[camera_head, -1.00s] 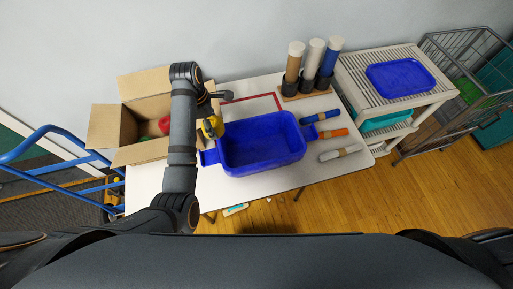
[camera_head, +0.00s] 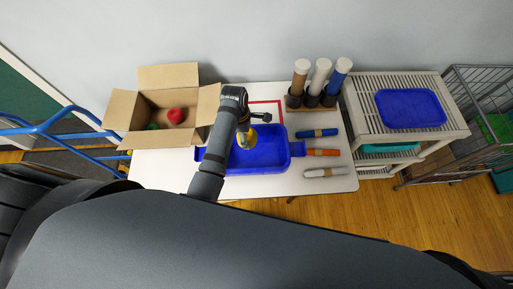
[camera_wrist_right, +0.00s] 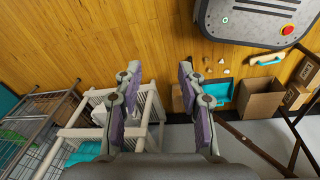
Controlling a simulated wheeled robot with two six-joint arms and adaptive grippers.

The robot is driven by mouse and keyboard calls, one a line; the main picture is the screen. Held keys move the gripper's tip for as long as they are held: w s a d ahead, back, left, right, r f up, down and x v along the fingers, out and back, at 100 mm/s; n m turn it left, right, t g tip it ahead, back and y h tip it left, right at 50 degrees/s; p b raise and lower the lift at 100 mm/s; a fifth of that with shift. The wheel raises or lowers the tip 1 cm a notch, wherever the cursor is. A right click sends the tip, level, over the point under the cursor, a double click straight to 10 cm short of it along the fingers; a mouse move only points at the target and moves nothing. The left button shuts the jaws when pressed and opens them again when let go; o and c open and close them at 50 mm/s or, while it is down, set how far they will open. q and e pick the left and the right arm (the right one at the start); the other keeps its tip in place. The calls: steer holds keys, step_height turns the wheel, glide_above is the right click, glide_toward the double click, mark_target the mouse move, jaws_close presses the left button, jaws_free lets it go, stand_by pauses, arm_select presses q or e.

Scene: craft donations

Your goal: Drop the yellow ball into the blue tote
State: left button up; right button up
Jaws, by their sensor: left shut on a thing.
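The yellow ball (camera_head: 247,138) is held by my left gripper (camera_head: 245,132), above the blue tote (camera_head: 270,158) in the head view. My left arm covers the left part of the tote. The visible inside of the tote is empty. My right gripper (camera_wrist_right: 158,105) shows in the right wrist view with its two fingers wide apart and nothing between them. It is over the floor, away from the table.
A cardboard box (camera_head: 127,140) with a red ball (camera_head: 175,115) and a green thing stands left. Upright tubes (camera_head: 320,78) stand behind, with several rolls (camera_head: 317,133) at right. A shelf (camera_head: 360,92) bears a blue tray (camera_head: 410,108).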

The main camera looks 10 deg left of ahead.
arm_select(q)
steer(key=shift+s+a+f, duration=0.15)
steer(key=shift+a+f, duration=0.3)
steer(key=shift+f, duration=0.2)
steer(key=shift+s+a+f, duration=0.1)
steer(key=shift+a+f, duration=0.35)
steer(key=shift+f, duration=0.15)
steer(key=f, duration=0.1)
steer(key=d+f, duration=0.1)
steer(key=f, duration=0.1)
steer(key=shift+w+d, duration=0.15)
steer(key=shift+w, duration=0.05)
steer(key=shift+f, duration=0.25)
steer(key=shift+s+a, duration=0.1)
steer(key=shift+a, duration=0.25)
steer(key=o, duration=1)
steer(key=shift+d, duration=0.1)
steer(key=shift+o, duration=1.1)
steer(key=shift+r, duration=0.35)
steer(key=r, duration=0.3)
steer(key=a+r, duration=0.1)
steer(key=r, duration=0.7)
steer(key=shift+s+a+r, duration=0.1)
steer(key=shift+a, duration=0.1)
arm_select(e)
steer(key=a, duration=0.2)
steer(key=shift+s+a, duration=0.35)
steer(key=shift+a, duration=0.05)
